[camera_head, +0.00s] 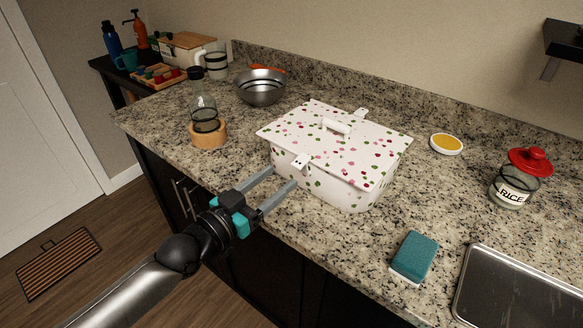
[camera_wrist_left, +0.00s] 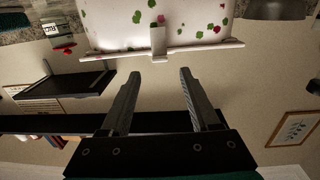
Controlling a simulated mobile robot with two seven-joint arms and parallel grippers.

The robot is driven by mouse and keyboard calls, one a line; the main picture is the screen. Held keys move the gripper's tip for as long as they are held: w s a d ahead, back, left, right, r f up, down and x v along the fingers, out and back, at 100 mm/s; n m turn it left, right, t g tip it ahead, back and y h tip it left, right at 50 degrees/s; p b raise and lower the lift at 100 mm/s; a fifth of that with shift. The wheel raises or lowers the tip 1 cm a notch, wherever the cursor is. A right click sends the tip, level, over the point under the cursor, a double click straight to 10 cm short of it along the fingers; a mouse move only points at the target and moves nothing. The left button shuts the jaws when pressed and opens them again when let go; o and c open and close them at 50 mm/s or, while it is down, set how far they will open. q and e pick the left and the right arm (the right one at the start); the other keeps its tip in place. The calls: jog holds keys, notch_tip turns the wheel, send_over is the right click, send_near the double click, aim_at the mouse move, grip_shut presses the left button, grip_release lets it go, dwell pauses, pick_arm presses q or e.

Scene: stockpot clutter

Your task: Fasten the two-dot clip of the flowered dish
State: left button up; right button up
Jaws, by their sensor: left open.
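The flowered dish (camera_head: 340,187), a white lidded box with pink and green spots and a lid handle (camera_head: 336,126), stands on the counter. A white clip (camera_head: 300,161) with small dark dots is at its near lid edge and seems to stick outward. A second clip (camera_head: 361,112) is at the far edge; its dots are too small to read. My left gripper (camera_head: 283,177) is open and empty, just in front of the near clip. In the left wrist view that clip (camera_wrist_left: 158,40) lies ahead, beyond and between the open fingertips (camera_wrist_left: 161,74). My right gripper is not in view.
A bottle on a wooden ring (camera_head: 209,135) stands left of the dish, with a metal bowl (camera_head: 261,88) behind. A yellow-filled small dish (camera_head: 446,144), rice jar (camera_head: 514,188), teal sponge (camera_head: 414,256) and metal tray (camera_head: 525,292) are right. Counter right of the dish is partly clear.

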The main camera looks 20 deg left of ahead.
aim_at(298, 162)
pick_arm(q)
jog(key=shift+x, duration=2.7)
grip_shut()
